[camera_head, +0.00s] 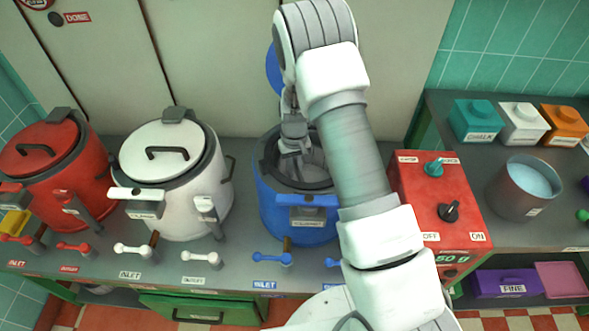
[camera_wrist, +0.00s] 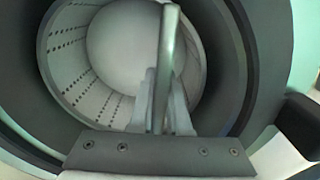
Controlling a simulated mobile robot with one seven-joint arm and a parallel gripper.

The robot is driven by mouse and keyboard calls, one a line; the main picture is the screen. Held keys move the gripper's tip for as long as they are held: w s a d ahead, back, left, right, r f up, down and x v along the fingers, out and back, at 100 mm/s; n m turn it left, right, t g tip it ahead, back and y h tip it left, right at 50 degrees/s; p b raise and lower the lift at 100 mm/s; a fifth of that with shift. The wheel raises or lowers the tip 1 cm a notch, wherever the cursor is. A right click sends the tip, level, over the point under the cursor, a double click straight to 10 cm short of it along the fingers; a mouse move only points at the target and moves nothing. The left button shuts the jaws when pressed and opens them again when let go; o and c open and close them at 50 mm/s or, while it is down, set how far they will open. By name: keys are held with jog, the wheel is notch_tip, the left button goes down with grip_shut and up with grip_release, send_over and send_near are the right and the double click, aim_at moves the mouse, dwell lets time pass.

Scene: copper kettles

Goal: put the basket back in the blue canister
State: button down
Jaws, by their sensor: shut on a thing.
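The blue canister (camera_head: 270,212) stands at the middle of the counter with its top open and a dark rim. My gripper (camera_head: 297,172) reaches down into its mouth from above. In the wrist view, my gripper (camera_wrist: 163,88) is shut on the bar handle (camera_wrist: 172,35) of a pale perforated basket (camera_wrist: 72,60). The basket shows within the dark ring of the canister (camera_wrist: 238,60) and sits off-centre to the left in that view. In the head view my arm and gripper hide much of the basket. I cannot tell whether it rests on the bottom.
A white canister (camera_head: 190,205) and a red canister (camera_head: 85,175), both lidded, stand left. A red control box (camera_head: 425,195) stands close on the right. A blue disc (camera_head: 273,70) shows behind my arm. Blue valve handles (camera_head: 272,258) line the front edge.

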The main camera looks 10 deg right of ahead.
jog(key=c, duration=0.8)
grip_release()
notch_tip(320, 180, up, 17)
jog(key=shift+r+p, duration=0.2)
jog(key=shift+p, duration=0.2)
